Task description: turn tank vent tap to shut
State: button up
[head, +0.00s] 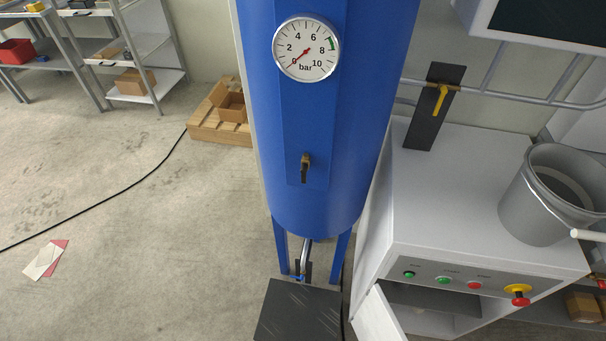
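A blue tank (340,130) stands upright in the middle of the head view. A small tap (305,168) with a brass-coloured body and a dark lever sits low on its front panel. The lever points down in the picture. A round white gauge (306,48) marked in bar is above it, with its red needle near 0. A second tap with a yellow lever (440,98) is on a dark plate (423,125) to the right, its lever pointing mostly down. No labels are legible on either tap. My gripper is not in view.
A white machine (440,200) with coloured buttons and a red-yellow knob (518,294) stands right of the tank, a grey bucket (535,205) on top. Shelves (150,85) and a black cable (110,205) are left; floor there is mostly open.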

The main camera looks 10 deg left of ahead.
aim_at(304, 168)
jog(key=j+u, duration=0.25)
jog(key=j, duration=0.45)
jog(key=j+u, duration=0.25)
jog(key=j, duration=0.5)
